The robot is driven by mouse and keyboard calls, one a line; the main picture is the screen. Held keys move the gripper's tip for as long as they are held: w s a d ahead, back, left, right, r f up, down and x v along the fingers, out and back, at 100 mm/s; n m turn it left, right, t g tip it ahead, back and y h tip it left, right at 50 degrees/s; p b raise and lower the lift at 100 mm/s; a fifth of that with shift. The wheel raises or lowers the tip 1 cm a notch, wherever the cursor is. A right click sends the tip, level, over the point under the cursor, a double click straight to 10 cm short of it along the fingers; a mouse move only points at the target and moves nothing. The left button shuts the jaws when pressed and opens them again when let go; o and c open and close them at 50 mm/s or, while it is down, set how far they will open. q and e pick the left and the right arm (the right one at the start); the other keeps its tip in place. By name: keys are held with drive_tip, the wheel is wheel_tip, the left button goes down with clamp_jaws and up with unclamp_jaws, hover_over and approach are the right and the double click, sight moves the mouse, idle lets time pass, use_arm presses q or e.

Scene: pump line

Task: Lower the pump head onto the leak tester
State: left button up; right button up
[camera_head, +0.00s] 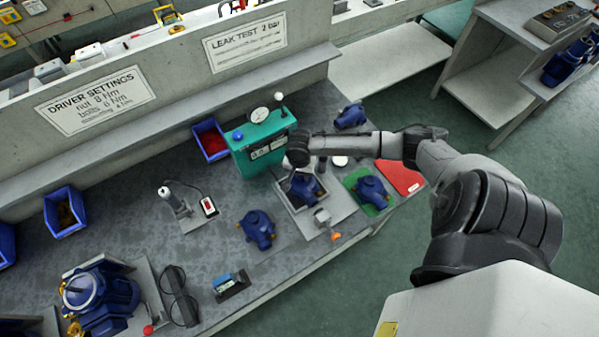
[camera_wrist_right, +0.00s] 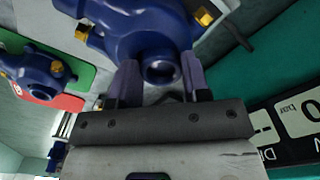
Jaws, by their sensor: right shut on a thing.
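The teal leak tester (camera_head: 262,140) stands near the back of the bench, with a gauge on top and a grey nest plate (camera_head: 337,203) in front. A blue pump head (camera_head: 304,188) is at the nest, just in front of the tester; I cannot tell whether it touches the nest. My right gripper (camera_head: 300,166) is mostly hidden by its wrist in the head view. In the right wrist view its two fingers (camera_wrist_right: 160,82) are shut around the port of the blue pump head (camera_wrist_right: 150,28), which has yellow fittings. My left gripper is in neither view.
Another blue pump head (camera_head: 371,189) sits on a green mat next to a red mat (camera_head: 402,176). More stand left of the nest (camera_head: 258,229) and behind my right arm (camera_head: 350,116). A red-filled blue bin (camera_head: 210,139) is beside the tester. A toggle clamp (camera_head: 322,216) is in front of the nest.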

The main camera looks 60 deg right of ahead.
drive_tip(key=shift+f, duration=0.15)
drive_tip(key=o, duration=1.6)
drive_tip(key=shift+o, duration=0.2)
wheel_tip(320, 180, up, 4)
drive_tip(key=p, duration=0.5)
wheel_tip(320, 180, up, 5)
drive_tip(key=p, duration=0.6)
